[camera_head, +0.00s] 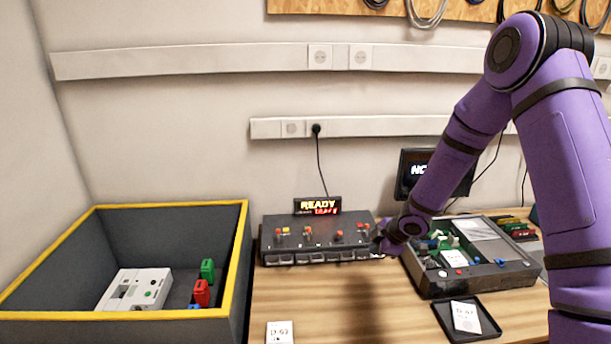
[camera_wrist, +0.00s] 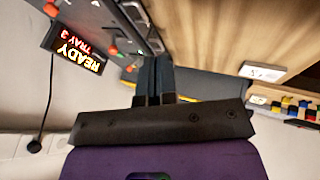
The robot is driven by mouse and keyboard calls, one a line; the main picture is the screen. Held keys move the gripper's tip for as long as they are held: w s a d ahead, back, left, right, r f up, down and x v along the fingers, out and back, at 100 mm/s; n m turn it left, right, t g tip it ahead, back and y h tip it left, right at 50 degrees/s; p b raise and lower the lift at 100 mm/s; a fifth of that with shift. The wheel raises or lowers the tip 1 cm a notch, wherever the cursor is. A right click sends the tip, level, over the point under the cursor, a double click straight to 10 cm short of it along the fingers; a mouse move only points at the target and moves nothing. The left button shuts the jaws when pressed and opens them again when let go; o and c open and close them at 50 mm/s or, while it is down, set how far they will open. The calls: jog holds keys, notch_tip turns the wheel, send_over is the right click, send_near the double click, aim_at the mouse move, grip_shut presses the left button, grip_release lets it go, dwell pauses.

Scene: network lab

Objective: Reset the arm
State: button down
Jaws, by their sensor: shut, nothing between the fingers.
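My arm is purple and comes in from the right in the head view. My gripper (camera_head: 380,247) is at the right end of a dark console, low over the table. In the wrist view my gripper (camera_wrist: 153,62) has its two dark fingers side by side, shut and empty. The dark console (camera_head: 318,243) has red and yellow knobs on top and several slots along its front. Its side with a green light also shows in the wrist view. I cannot tell whether the fingertips touch it.
A sign (camera_head: 318,206) reading "READY" stands behind the console. An open case (camera_head: 475,283) with parts stands right, a black tray (camera_head: 487,332) with a card before it. A yellow-rimmed bin (camera_head: 240,225) stands left. Wood near the loose card (camera_head: 280,332) is clear.

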jog(key=s+d+r+m+h, duration=0.2)
jog(key=s+r+m, duration=0.15)
jog(key=r, duration=0.55)
jog(key=s+d+r+m+t+h, duration=0.1)
jog(key=s+d+r+m+h, duration=0.2)
jog(key=r, duration=0.6)
jog(key=s+d+r+m+h, duration=0.1)
jog(key=s+d+r+m, duration=0.15)
jog(key=s+r, duration=0.45)
jog(key=s+a+r+m, duration=0.1)
jog(key=s+r+m, duration=0.1)
jog(key=s, duration=0.6)
jog(key=s+a+r+m+y, duration=0.1)
jog(key=s+r+m, duration=0.2)
jog(key=s+r, duration=0.2)
jog(key=s+a+r+m+g+y, duration=0.1)
jog(key=s+a+r+m, duration=0.1)
jog(key=s, duration=0.9)
notch_tip(320, 180, up, 2)
jog(key=shift+r+m, duration=0.2)
jog(key=shift+m, duration=0.3)
jog(key=shift+w+d, duration=0.1)
jog(key=shift+w, duration=0.05)
